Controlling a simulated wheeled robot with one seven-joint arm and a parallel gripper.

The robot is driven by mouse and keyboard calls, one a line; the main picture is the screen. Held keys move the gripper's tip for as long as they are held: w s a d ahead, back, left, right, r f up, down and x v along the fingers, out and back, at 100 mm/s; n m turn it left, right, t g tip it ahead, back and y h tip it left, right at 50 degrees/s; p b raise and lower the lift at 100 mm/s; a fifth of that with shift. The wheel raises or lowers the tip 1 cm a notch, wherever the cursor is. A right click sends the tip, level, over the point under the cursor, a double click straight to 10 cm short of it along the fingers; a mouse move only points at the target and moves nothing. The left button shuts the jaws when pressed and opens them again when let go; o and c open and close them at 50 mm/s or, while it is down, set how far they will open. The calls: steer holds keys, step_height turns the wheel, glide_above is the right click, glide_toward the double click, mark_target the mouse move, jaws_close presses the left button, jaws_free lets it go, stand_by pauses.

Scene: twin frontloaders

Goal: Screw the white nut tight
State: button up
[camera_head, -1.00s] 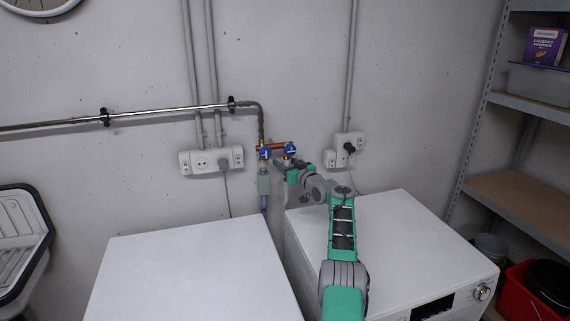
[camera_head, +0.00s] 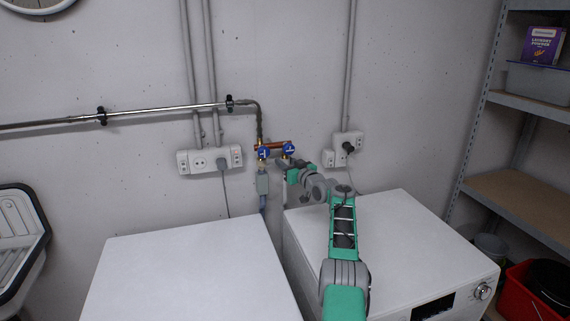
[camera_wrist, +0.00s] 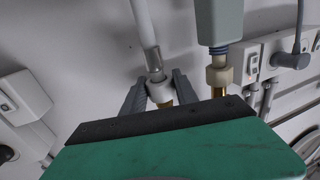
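The white nut (camera_wrist: 160,92) sits at the end of a pale hose with a metal sleeve (camera_wrist: 153,60), over a brass fitting partly hidden by my gripper. My gripper (camera_wrist: 160,84) has one grey finger on each side of this nut, very close to it; whether both fingers press on it is not clear. In the head view my gripper (camera_head: 291,173) is at the right tap with the blue handle (camera_head: 288,150), and the nut is hidden there.
A second, beige nut (camera_wrist: 219,76) under a grey box-shaped connector (camera_wrist: 218,22) stands close beside my gripper. The left blue tap (camera_head: 263,152) is close by. Two white machines stand below, the left (camera_head: 190,270) and the right (camera_head: 400,235). Wall sockets (camera_head: 210,160) flank the taps.

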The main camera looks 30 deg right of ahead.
steer(key=shift+a, duration=0.1)
jaws_close()
steer(key=shift+w+r+p, duration=0.1)
steer(key=shift+p, duration=0.7)
steer(key=shift+o, duration=1)
jaws_free()
steer(key=shift+o, duration=1.2)
steer(key=shift+w+a, duration=0.15)
steer(key=shift+a, duration=0.05)
steer(key=shift+d, duration=0.3)
steer(key=shift+s+f+b, duration=0.25)
steer(key=shift+b, duration=0.6)
steer(key=shift+r, duration=0.2)
